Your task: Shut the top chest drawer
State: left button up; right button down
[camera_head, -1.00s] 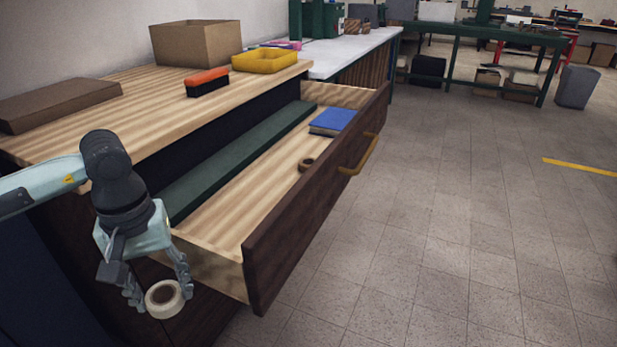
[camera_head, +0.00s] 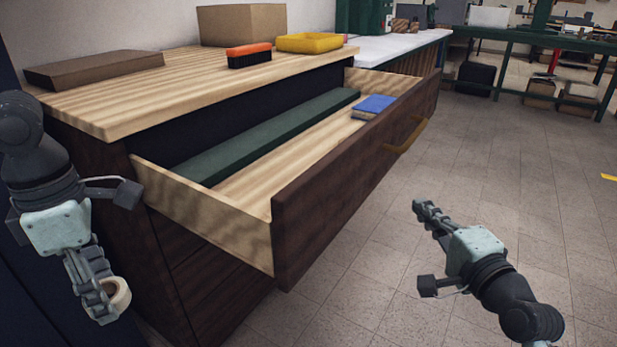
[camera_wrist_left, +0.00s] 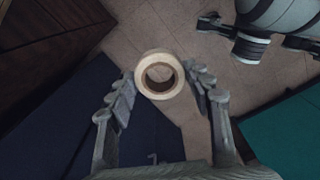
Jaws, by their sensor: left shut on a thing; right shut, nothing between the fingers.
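The top chest drawer (camera_head: 335,185) is pulled well out. Its dark wooden front has a brass handle (camera_head: 407,138). A blue block or book (camera_head: 375,105) and a long green strip (camera_head: 260,140) show inside. My left gripper (camera_head: 108,293) is shut on a cream tape roll (camera_head: 125,300), left of the drawer's near side and lower than it. The roll also sits between the fingertips in the left wrist view (camera_wrist_left: 160,94). My right gripper (camera_head: 425,208) is shut and empty, in front of the drawer front, below the handle in the picture and apart from it.
On the chest top (camera_head: 190,92) stand a flat brown box (camera_head: 95,70), a cardboard box (camera_head: 240,24), an orange brush (camera_head: 249,54) and a yellow tray (camera_head: 309,43). A white-topped bench (camera_head: 400,45) adjoins behind. The tiled floor (camera_head: 530,190) at right is open.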

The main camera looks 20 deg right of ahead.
pick_arm(q)
jog(key=shift+a+f+n, duration=0.1)
jog(key=shift+a+n, duration=0.1)
jog(key=shift+n, duration=0.1)
pick_arm(e)
jog(key=r, duration=0.1)
pick_arm(q)
jog(key=shift+s, duration=0.1)
jog(key=shift+f, duration=0.15)
pick_arm(e)
jog(key=m, duration=0.1)
send_near(377, 160)
jog(key=w+d, duration=0.3)
pick_arm(q)
jog(key=shift+b, duration=0.3)
jog(key=shift+f, duration=0.1)
pick_arm(e)
jog(key=shift+w+a+f+t, duration=0.1)
jog(key=shift+w+a+t, duration=0.05)
jog(key=shift+w+a, duration=0.55)
jog(key=shift+w+a+f+t, duration=0.15)
jog(key=shift+w+a, duration=0.4)
jog(key=shift+w, duration=0.2)
pick_arm(q)
jog(key=shift+a, duration=0.15)
pick_arm(e)
jog(key=shift+w, duration=0.15)
